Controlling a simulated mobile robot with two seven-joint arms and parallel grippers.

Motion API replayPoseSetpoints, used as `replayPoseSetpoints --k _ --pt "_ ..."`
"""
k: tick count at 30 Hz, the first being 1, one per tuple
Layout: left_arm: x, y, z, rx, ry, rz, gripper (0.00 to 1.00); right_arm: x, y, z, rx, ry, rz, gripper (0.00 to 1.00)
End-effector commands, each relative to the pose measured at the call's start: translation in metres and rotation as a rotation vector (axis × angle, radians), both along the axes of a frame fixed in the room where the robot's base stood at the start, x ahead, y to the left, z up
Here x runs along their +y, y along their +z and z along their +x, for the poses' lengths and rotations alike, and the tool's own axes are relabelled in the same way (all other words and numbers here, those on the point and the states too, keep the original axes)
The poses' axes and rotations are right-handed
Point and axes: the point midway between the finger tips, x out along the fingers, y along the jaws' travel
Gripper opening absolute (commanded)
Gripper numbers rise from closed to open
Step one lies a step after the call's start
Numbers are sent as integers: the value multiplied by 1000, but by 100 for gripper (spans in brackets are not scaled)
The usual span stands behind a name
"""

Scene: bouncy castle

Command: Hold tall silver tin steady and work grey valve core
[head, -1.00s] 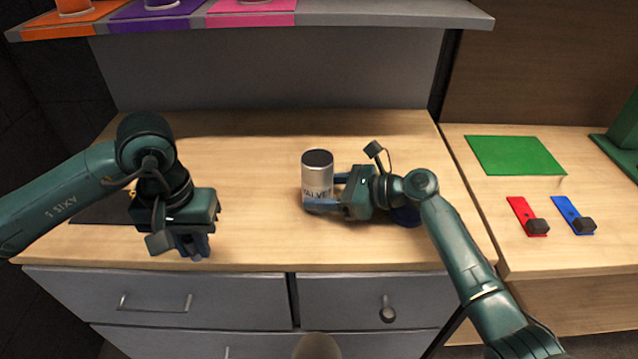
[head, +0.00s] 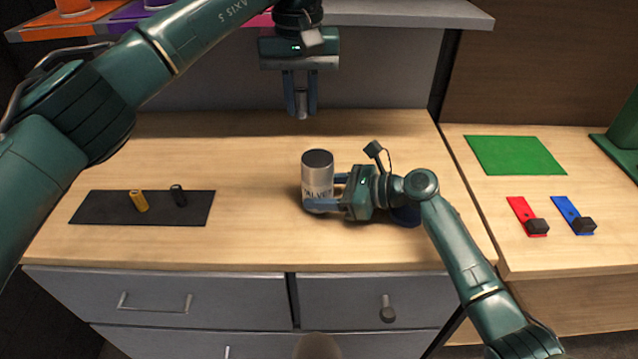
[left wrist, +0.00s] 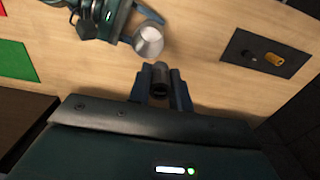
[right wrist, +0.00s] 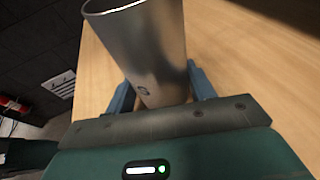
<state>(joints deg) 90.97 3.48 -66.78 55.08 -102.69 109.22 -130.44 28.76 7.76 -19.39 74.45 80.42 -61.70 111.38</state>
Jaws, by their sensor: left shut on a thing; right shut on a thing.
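The tall silver tin (head: 317,168), lettered on its side, stands upright on the wooden worktop; it also shows in the left wrist view (left wrist: 148,42) and, close up, in the right wrist view (right wrist: 150,50). My right gripper (head: 324,192) is shut around the tin's sides from the right. My left gripper (head: 301,110) is shut on the grey valve core (head: 301,101) and holds it pointing down, in the air above and slightly left of the tin in the head view. The core (left wrist: 160,80) shows apart from the tin in the left wrist view.
A black mat (head: 95,208) at the left holds a yellow core (head: 139,201) and a black core (head: 178,195). A shelf (head: 400,14) runs across the back, above. A side table at right has a green mat (head: 515,155) and red and blue plates. The worktop between mat and tin is clear.

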Motion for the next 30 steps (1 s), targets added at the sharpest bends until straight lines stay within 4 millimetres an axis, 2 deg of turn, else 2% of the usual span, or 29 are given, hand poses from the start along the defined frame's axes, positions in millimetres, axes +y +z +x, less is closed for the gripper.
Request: replayPoseSetpoints --k 5,19,30 --pt "-6 3 2 -1 2 6 0 0 -1 0 1 1 -1 41" --pt "-6 -46 1 0 2 5 0 0 0 0 0 1 0 41" --pt "-6 -53 2 -2 2 5 0 0 0 0 0 1 0 41"
